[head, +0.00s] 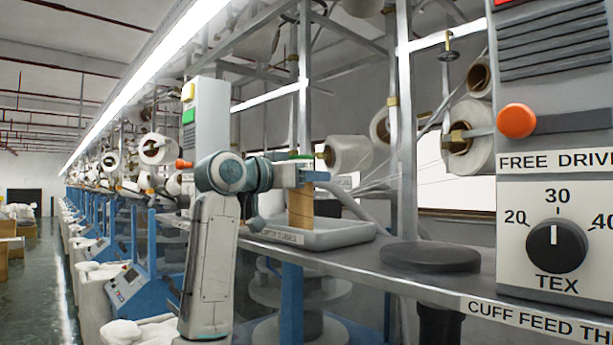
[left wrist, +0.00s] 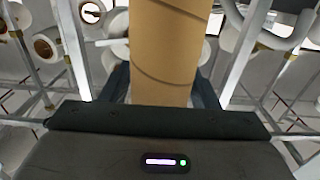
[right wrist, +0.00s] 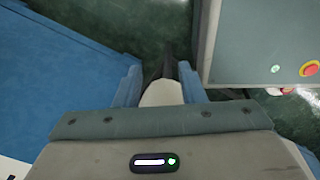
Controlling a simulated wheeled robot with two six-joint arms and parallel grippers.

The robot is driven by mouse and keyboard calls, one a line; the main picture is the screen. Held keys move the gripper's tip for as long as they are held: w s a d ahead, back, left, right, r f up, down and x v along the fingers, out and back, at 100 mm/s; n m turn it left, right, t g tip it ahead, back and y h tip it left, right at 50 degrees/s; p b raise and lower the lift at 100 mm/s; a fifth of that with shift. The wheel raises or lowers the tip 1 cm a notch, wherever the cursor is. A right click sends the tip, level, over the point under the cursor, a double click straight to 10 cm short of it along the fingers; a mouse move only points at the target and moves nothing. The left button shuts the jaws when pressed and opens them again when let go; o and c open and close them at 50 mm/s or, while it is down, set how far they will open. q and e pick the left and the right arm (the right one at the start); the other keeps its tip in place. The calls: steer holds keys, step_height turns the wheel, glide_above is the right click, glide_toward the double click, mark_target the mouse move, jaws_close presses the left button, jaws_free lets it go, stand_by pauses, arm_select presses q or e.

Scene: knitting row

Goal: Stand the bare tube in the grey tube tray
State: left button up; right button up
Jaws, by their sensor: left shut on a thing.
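The bare tube (head: 300,207) is a brown cardboard tube, held upright over the grey tube tray (head: 335,239) on the shelf. Its lower end is within the tray's outline in the head view; I cannot tell whether it touches the tray floor. My left gripper (head: 304,180) is shut on its upper part. In the left wrist view, the tube (left wrist: 168,55) runs between the fingers, with a spiral seam showing. My right gripper (right wrist: 162,80) shows only in the right wrist view, with its fingers apart and nothing held, over the floor area.
A dark round pad (head: 430,256) lies on the shelf right of the tray. A control box with a dial (head: 556,246) stands at the right. Metal posts (head: 402,130) and yarn cones (head: 350,153) are behind the tray. Blue machine frames (head: 150,275) line the left.

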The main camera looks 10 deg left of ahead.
arm_select(q)
steer(key=o, duration=0.9)
steer(key=shift+f, duration=0.15)
steer(key=shift+o, duration=0.4)
steer(key=shift+w, duration=0.1)
arm_select(e)
steer(key=shift+w+d, duration=0.15)
steer(key=shift+w, duration=0.05)
steer(key=shift+d, duration=0.1)
arm_select(q)
steer(key=shift+s+a, duration=0.15)
steer(key=shift+s, duration=0.1)
steer(key=b+v, duration=0.5)
steer(key=v, duration=0.6)
steer(key=shift+s+b, duration=0.2)
steer(key=shift+b, duration=0.15)
arm_select(e)
step_height(320, 180, down, 6)
steer(key=shift+r, duration=0.15)
arm_select(q)
steer(key=shift+a, duration=0.15)
